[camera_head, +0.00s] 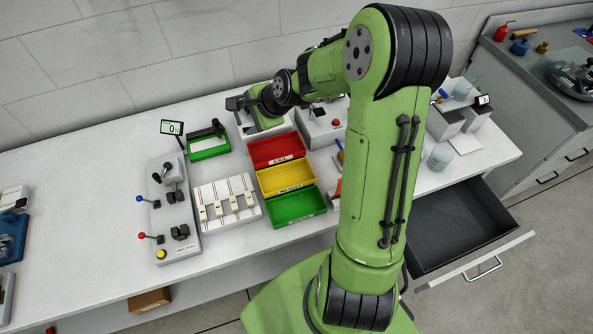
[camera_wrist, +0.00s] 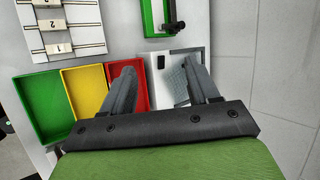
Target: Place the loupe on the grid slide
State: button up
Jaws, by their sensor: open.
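My gripper (camera_wrist: 160,68) is open, its two dark fingers apart and nothing held between them. In the head view my gripper (camera_head: 238,103) hangs over a pale box behind the red bin. Between the fingers in the wrist view is a grey, finely patterned patch (camera_wrist: 177,86) in this white-rimmed box (camera_wrist: 203,50); it may be the grid slide, but I cannot be sure. A small black piece (camera_wrist: 160,62) sits beside the patch and may be the loupe; it is too small to tell. The fingers hide part of the box.
Red (camera_head: 275,150), yellow (camera_head: 286,179) and green (camera_head: 297,206) bins stand in a row. Left are a rack of white sliders (camera_head: 226,203), a green tray (camera_head: 209,150) with a dark bar, and a lever panel (camera_head: 173,212). An open drawer (camera_head: 462,223) juts out right.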

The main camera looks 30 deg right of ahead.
jog(key=s+a+r+n+h, duration=0.1)
jog(key=s+r+n, duration=0.3)
jog(key=s, duration=0.5)
jog(key=s+a+r+n+g+h, duration=0.1)
jog(key=s+r+n, duration=0.3)
jog(key=s+n, duration=0.4)
jog(key=s+a+r+n+g+h, duration=0.1)
jog(key=s+r+n, duration=0.3)
jog(key=s, duration=0.8)
jog(key=shift+a+r+n, duration=0.15)
jog(key=shift+a+n, duration=0.3)
jog(key=shift+n, duration=0.55)
jog(key=shift+s+d, duration=0.1)
